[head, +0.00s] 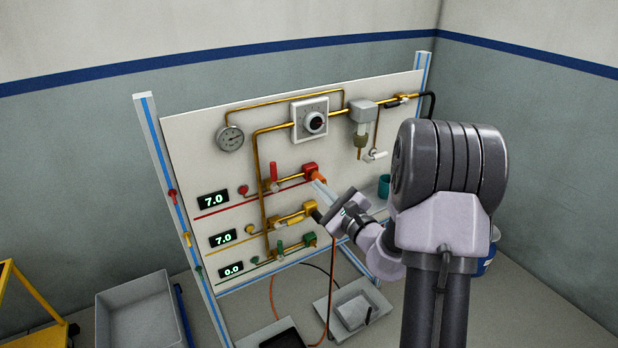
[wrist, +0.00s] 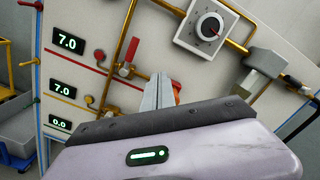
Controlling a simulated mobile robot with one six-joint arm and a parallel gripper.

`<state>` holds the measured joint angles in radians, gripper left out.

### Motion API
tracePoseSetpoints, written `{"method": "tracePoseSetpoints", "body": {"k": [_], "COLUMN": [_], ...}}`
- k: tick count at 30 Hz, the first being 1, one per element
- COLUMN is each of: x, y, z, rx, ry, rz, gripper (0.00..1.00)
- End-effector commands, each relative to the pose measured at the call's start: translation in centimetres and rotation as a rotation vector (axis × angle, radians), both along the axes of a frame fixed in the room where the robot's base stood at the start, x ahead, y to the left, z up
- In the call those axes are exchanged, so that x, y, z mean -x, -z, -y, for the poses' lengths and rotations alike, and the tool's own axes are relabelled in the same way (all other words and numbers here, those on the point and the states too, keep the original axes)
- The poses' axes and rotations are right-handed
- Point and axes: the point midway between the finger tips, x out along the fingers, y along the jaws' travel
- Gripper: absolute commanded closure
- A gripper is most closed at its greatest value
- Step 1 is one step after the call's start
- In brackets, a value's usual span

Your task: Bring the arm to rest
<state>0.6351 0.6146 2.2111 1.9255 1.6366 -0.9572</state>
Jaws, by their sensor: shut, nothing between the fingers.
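My gripper (head: 321,190) is shut and empty in front of the white valve panel (head: 210,150), close to the red fitting (head: 310,171) on the red line. In the wrist view my gripper's fingers (wrist: 157,92) are together, and they partly hide an orange-red part behind them. I cannot tell whether they touch it. My arm reaches in from the right in the head view, and its wrist hides part of the panel's lower right.
The panel carries a pressure gauge (head: 230,138), a dial (head: 316,121), a red lever (head: 274,172) and displays reading 7.0, 7.0 and 0.0. A grey bin (head: 140,312) stands at the lower left, beside a yellow frame (head: 32,290). A light tray (head: 335,300) lies below the panel.

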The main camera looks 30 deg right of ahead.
Motion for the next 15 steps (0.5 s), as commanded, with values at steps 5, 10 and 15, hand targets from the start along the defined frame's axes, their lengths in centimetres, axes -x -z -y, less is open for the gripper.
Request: {"method": "tracePoseSetpoints", "body": {"k": [5,10,15], "x": [1.03,1.06,1.04], "y": [0.01,0.04,0.04], "z": [0.05,0.04,0.04], "rx": [-0.001,-0.001,-0.001], "ry": [0.0,0.0,-0.001], "rz": [0.0,0.0,-0.001], "gripper": [1.0,1.0,1.0]}}
